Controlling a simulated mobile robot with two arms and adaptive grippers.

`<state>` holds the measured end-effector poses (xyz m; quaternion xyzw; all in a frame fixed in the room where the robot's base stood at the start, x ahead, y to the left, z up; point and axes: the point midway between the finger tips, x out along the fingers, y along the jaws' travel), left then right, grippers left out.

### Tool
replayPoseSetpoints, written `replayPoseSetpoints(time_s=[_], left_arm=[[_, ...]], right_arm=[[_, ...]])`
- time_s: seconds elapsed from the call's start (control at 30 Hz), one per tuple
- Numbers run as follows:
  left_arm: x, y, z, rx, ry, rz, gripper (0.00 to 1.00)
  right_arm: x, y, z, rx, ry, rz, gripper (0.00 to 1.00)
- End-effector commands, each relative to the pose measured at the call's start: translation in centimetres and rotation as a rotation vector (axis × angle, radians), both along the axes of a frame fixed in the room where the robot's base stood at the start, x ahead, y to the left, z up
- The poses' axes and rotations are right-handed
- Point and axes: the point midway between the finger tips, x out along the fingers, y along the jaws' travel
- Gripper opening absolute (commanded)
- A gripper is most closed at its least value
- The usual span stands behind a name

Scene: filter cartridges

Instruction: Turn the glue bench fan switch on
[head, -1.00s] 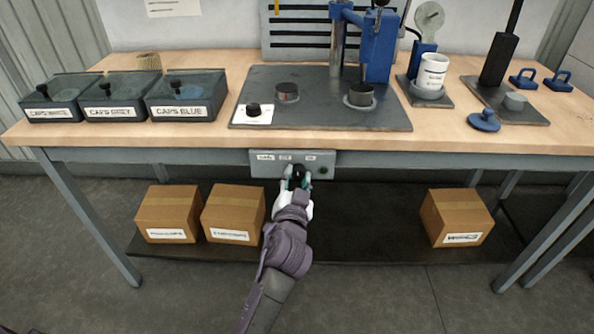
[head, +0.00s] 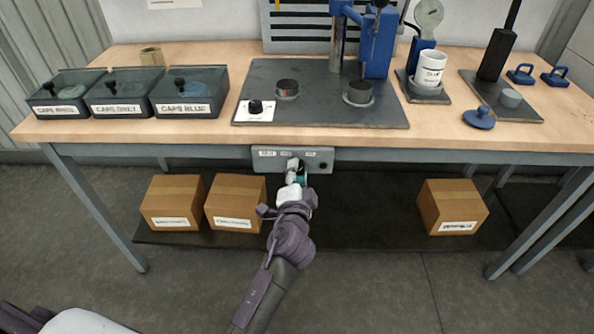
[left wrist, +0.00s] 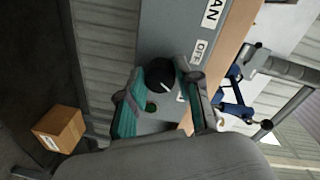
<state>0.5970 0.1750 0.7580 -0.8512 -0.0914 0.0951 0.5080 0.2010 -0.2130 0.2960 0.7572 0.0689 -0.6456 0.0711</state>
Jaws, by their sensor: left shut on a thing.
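The fan switch box (head: 265,163) is a grey panel under the bench's front edge, with small white labels along its top. In the left wrist view its labels read FAN (left wrist: 212,12) and OFF (left wrist: 199,52); a third is mostly hidden by a finger. The black switch knob (left wrist: 159,73) has a small white mark on its lower edge; its exact setting is hard to tell. My left gripper (head: 297,172) is shut on the knob, a teal-padded finger on either side. My right gripper is not in view.
The wooden bench top (head: 205,131) juts above the panel. Cardboard boxes (head: 237,190) stand on the low shelf to the left, another (head: 452,194) to the right. A dark plate (head: 320,115) with a blue press (head: 378,45) is above. The floor in front is clear.

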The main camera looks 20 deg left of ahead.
Motion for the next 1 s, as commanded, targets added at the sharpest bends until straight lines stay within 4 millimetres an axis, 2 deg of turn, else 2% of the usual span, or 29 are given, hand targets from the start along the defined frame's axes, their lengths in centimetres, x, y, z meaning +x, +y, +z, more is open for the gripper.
replayPoseSetpoints(time_s=[0.47,0.5,0.63,1.0], left_arm=[[0.05,-0.05,0.16,0.015,0.000,-0.001,0.00],[0.05,-0.04,0.16,0.014,0.000,-0.001,0.39],[0.04,-0.04,0.12,0.014,0.001,-0.001,0.59],[-0.50,-0.18,0.04,0.012,0.003,-0.001,0.59]], right_arm=[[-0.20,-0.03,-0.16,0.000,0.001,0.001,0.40],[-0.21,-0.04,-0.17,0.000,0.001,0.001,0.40],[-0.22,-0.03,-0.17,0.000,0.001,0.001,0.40],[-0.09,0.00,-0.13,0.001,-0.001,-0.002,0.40]])
